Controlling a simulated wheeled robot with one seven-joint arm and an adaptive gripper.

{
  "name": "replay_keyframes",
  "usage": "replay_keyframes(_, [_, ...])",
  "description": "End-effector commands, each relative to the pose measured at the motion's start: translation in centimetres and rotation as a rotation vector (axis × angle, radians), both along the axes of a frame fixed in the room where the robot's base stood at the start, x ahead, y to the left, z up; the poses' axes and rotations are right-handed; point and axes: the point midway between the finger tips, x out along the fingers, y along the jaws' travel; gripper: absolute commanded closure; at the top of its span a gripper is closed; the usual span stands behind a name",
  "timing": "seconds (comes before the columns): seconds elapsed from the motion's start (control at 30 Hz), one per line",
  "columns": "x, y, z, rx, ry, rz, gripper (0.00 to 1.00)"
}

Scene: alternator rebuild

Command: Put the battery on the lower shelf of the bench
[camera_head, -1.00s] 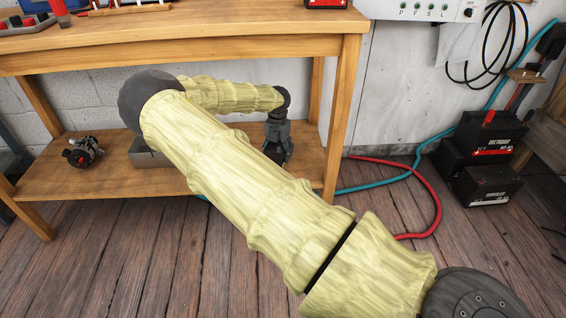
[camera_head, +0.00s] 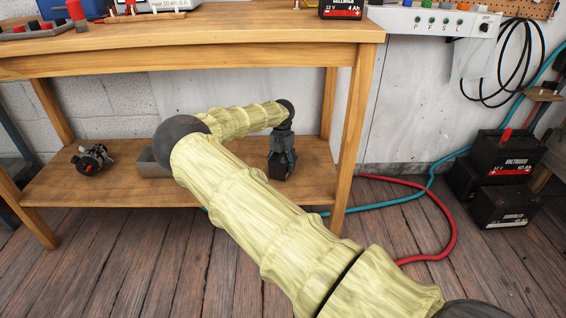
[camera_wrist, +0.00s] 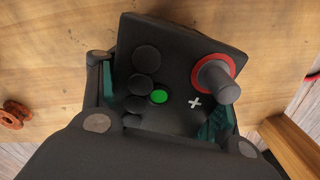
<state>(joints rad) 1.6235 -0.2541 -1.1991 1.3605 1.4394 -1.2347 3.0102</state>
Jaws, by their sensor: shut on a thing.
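The battery is a dark box. In the wrist view the battery (camera_wrist: 178,78) shows its top, with round caps, a green dot, a plus mark and a red-ringed post. My gripper (camera_wrist: 160,105) is shut on it, with one finger on each side. In the head view my gripper (camera_head: 282,148) points down under the bench top, and the battery (camera_head: 280,172) is below it, over the right part of the lower shelf (camera_head: 240,180). I cannot tell whether its base touches the wood. The bench (camera_head: 200,55) is wooden.
A grey metal tray (camera_head: 148,164) and a dark round machine part (camera_head: 92,158) lie on the shelf to the left. The bench's front right leg (camera_head: 357,140) stands close by on the right. Other batteries (camera_head: 505,150) stand on the floor at right, near red and teal hoses.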

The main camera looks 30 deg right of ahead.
Motion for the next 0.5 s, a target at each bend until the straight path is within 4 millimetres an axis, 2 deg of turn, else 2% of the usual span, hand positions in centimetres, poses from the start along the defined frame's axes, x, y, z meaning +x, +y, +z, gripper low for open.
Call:
replay_keyframes(0.43, [0.14, -0.07, -0.46, -0.002, -0.004, 0.000, 1.00])
replay_keyframes(0.47, [0.04, 0.00, -0.71, 0.000, -0.001, 0.000, 0.34])
replay_keyframes(0.5, [0.03, 0.00, -0.69, 0.000, -0.001, 0.000, 0.27])
